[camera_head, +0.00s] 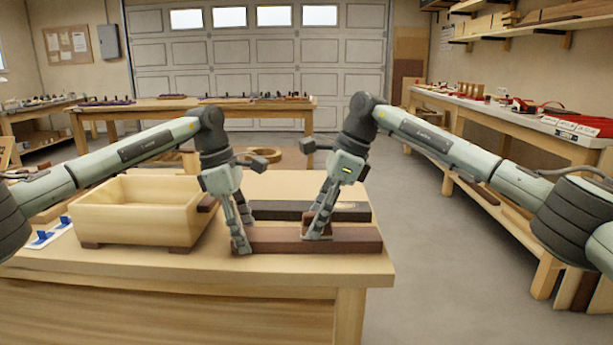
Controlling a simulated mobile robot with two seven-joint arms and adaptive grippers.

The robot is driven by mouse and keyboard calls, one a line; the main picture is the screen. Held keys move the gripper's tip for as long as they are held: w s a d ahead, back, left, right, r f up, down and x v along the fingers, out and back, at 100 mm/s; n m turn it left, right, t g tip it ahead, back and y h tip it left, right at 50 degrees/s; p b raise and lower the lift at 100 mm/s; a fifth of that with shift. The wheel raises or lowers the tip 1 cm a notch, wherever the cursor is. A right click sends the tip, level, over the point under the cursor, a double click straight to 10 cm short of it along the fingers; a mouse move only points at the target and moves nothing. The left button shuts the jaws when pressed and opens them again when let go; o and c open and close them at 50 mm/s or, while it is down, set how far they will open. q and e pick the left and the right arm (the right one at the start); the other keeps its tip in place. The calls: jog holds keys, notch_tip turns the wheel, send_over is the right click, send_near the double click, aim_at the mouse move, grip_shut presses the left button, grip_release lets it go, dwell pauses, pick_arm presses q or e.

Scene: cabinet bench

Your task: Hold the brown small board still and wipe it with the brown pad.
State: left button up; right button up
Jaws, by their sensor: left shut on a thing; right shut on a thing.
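The brown small board (283,240) lies flat along the front right part of the bench top. My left gripper (242,250) points down at the board's left end and is shut on it. My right gripper (317,236) is shut on the brown pad (308,220) and is over the board's middle. The pad appears to touch the board's top, and my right fingers hide part of it.
A wooden box (130,222) stands on the bench left of the board. A dark, flat block (285,210) lies just behind the board. Blue-and-white items (42,238) lie at the far left. The bench (300,290) ends close to the board's right end.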

aim_at(363, 233)
jog(key=shift+a, duration=0.4)
jog(key=shift+d+f, duration=0.1)
jog(key=shift+d, duration=5.75)
pick_arm(q)
jog(key=o, duration=1.1)
pick_arm(e)
notch_tip(363, 233, up, 11)
pick_arm(q)
jog(key=shift+o, duration=0.2)
